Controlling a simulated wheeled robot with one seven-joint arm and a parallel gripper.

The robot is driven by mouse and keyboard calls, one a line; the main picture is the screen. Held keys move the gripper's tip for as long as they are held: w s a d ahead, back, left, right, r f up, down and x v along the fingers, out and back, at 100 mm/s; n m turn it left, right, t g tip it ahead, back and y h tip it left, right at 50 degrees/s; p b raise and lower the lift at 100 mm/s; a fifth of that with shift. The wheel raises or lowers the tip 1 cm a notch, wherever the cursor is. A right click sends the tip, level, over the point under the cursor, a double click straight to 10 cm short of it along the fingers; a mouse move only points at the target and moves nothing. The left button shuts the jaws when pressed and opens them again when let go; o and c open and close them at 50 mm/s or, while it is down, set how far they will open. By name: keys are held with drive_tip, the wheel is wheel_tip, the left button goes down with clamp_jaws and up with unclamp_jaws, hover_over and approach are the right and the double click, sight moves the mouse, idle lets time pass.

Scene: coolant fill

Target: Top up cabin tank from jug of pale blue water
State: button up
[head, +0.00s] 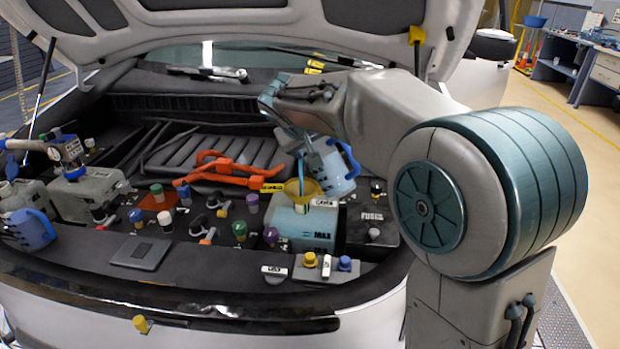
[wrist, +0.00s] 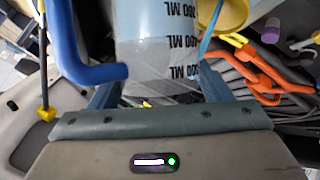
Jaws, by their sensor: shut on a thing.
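The jug (head: 336,168) is clear with a blue handle and hangs tilted above the cabin tank (head: 299,227). My gripper (head: 306,138) is shut on the jug's body. A yellow funnel (head: 308,190) sits on top of the pale teal tank, beside a label reading CABIN. A thin pale blue streak runs from the jug's mouth to the funnel. In the wrist view the jug (wrist: 168,45) fills the top centre, with ML marks and pale blue water inside. The funnel (wrist: 225,12) shows beyond it. The level inside the tank is hard to read.
Orange cables (head: 222,172) lie behind the tank, and a fuse box (head: 372,218) stands right of it. Several coloured caps crowd the bay. The raised hood (head: 250,30) hangs above my arm.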

drive_tip(key=shift+w+a+f+n+g+h+p, duration=0.25)
drive_tip(key=shift+f+g+h+p, duration=0.15)
drive_tip(key=shift+p, duration=0.35)
drive_tip(key=shift+w+a+f+n+g+h+p, duration=0.1)
drive_tip(key=shift+f+n+g+h+p, duration=0.3)
drive_tip(key=shift+p, duration=0.35)
idle(4.8)
drive_tip(key=shift+r+p, duration=0.35)
drive_tip(key=shift+p, duration=1.3)
drive_tip(key=p, duration=0.3)
drive_tip(key=shift+f, duration=0.1)
drive_tip(key=shift+f, duration=0.25)
